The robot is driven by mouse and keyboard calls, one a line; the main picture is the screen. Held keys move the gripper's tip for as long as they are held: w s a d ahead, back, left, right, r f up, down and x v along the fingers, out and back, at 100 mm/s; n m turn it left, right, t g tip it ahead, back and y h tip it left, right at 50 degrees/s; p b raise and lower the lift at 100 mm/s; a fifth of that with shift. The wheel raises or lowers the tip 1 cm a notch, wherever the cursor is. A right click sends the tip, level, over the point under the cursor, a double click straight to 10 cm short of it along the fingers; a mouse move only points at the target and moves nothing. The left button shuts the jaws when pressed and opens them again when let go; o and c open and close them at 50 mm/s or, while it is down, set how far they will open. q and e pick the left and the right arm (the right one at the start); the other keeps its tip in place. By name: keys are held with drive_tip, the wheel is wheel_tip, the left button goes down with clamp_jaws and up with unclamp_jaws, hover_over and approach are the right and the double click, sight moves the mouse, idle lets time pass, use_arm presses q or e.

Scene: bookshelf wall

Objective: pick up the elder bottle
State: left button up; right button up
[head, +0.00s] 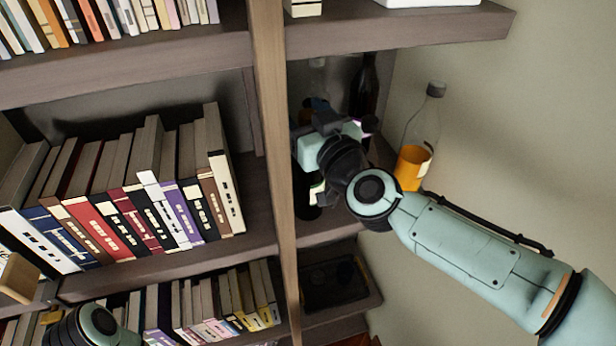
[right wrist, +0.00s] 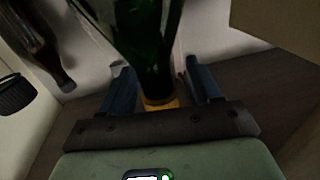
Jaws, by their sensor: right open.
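Several bottles stand in the right-hand shelf compartment; no label reads as elder, so I cannot tell which is the elder bottle. In the right wrist view, a dark green bottle (right wrist: 150,45) rises between the spread fingers of my right gripper (right wrist: 162,88), with an amber patch low on it. I cannot tell whether the fingers touch it. In the head view my right gripper (head: 337,124) is inside the compartment and hides much of the bottles. A dark bottle (head: 308,200) shows partly below it. Of my left arm, only a joint shows at the lower left.
A dark bottle (head: 366,84) stands behind the gripper. A clear bottle with orange liquid (head: 415,160) stands at the right; a black cap (right wrist: 14,94) shows in the wrist view. A wooden upright (head: 272,130) borders the compartment on the left, with books (head: 130,190) beyond. A shelf (head: 400,38) lies above.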

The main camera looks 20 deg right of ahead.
clamp_jaws()
idle(1.2)
drive_tip(key=shift+r, duration=0.1)
